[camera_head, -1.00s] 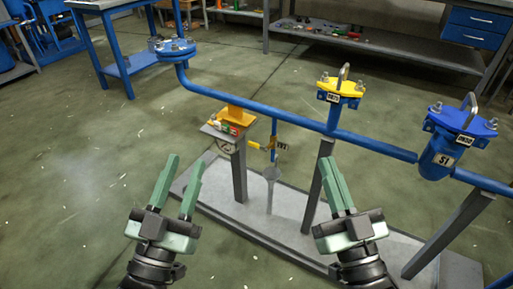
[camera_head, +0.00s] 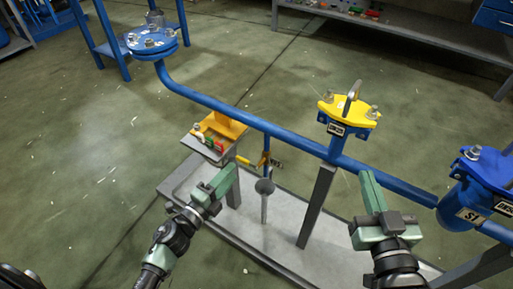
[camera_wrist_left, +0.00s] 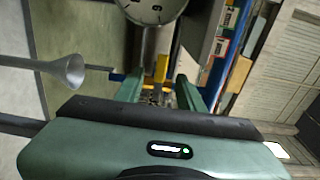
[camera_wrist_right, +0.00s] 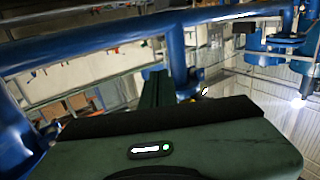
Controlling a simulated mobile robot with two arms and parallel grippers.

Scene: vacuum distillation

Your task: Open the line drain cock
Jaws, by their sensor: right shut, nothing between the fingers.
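The line drain cock (camera_head: 264,160) has a yellow handle and sits on a short blue pipe hanging under the blue line (camera_head: 240,115), beside a small tag (camera_head: 277,163). A grey funnel (camera_head: 264,187) stands below it; it also shows in the left wrist view (camera_wrist_left: 66,72). My left gripper (camera_head: 229,178) is left of the cock, apart from it. In the left wrist view its fingers (camera_wrist_left: 158,90) are open and empty, with the yellow cock (camera_wrist_left: 161,70) seen between them farther off. My right gripper (camera_head: 368,177) is shut and empty in front of the line.
A small shelf (camera_head: 198,136) with coloured items stands left of the cock, above a round gauge (camera_wrist_left: 152,8). A yellow-topped flange (camera_head: 348,112) and a blue strainer (camera_head: 462,195) rise at right. Grey posts (camera_head: 318,205) stand on the base plate (camera_head: 285,235).

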